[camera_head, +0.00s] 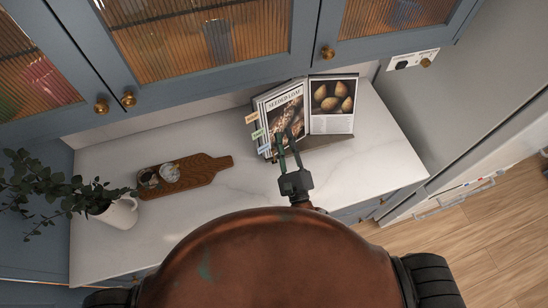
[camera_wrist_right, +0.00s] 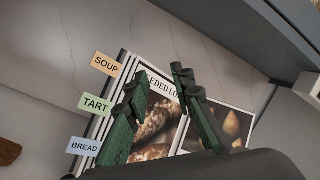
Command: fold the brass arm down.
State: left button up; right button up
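I cannot make out a brass arm in either view. An open cookbook (camera_head: 333,104) stands tilted on a dark stand (camera_head: 322,142) on the counter. Its left page shows a seeded loaf and its right page shows yellow fruit; it also shows in the right wrist view (camera_wrist_right: 160,118). My right gripper (camera_head: 286,140) is in front of the book's left page, and covers part of it. My left gripper is not in view.
Tabs marked SOUP (camera_wrist_right: 106,64), TART (camera_wrist_right: 95,103) and BREAD (camera_wrist_right: 85,147) stick out at the book's left edge. A wooden board (camera_head: 200,172) with small jars and a white jug (camera_head: 121,213) of greenery stand left. Cupboards (camera_head: 210,45) overhang the back. Counter (camera_head: 385,150) right of the book is clear.

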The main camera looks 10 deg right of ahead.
notch_tip(320, 180, down, 8)
jog(key=m+g+h, duration=0.3)
jog(key=m+g, duration=0.1)
jog(key=m, duration=0.3)
jog(key=m+g, duration=0.2)
jog(key=g, duration=0.2)
send_near(273, 155)
jog(key=p+x, duration=0.1)
jog(key=x, duration=0.7)
jog(key=shift+r, duration=0.1)
grip_shut()
